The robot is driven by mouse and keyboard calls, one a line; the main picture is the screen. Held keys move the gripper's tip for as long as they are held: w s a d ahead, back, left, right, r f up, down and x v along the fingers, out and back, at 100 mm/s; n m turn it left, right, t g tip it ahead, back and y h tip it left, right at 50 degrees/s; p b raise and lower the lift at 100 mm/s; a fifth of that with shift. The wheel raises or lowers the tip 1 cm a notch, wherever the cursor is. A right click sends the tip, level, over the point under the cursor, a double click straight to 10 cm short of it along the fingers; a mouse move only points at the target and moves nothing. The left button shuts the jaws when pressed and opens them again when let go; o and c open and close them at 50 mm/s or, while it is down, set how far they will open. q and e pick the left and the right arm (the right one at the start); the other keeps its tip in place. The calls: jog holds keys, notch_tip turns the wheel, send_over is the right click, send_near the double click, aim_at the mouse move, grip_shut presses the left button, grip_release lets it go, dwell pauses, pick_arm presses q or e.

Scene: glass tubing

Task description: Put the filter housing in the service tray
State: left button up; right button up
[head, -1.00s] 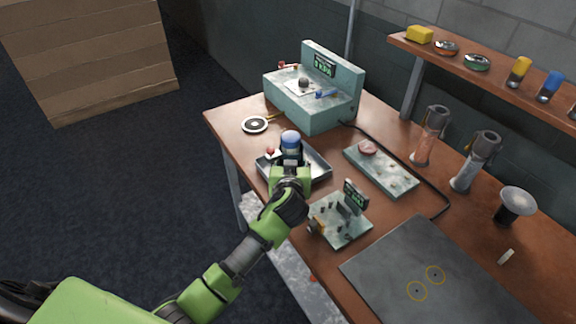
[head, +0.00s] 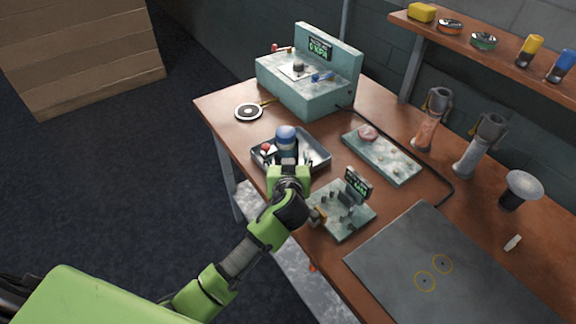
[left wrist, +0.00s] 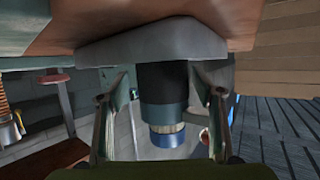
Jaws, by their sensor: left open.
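The filter housing, which I take to be the blue-capped dark cylinder (head: 286,137), stands upright inside the service tray (head: 322,168), a shallow grey metal tray near the table's left edge. My left gripper (head: 288,160) is at the housing from the near side, with its fingers spread to either side of it. In the left wrist view, which looks upside down, the housing (left wrist: 165,116) shows between the two open fingers (left wrist: 162,92), with gaps beside it. The tray (left wrist: 150,42) shows above it there. The housing's lower part is partly hidden by my gripper in the head view. My right gripper is not seen.
A small fixture with a display (head: 340,212) stands close to my left wrist. A teal console (head: 305,90) is behind the tray, a flat plate (head: 382,157) to its right.

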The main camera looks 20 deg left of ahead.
pick_arm(q)
jog(key=b+v, duration=0.1)
jog(key=v, duration=1)
jog(key=shift+s, duration=0.15)
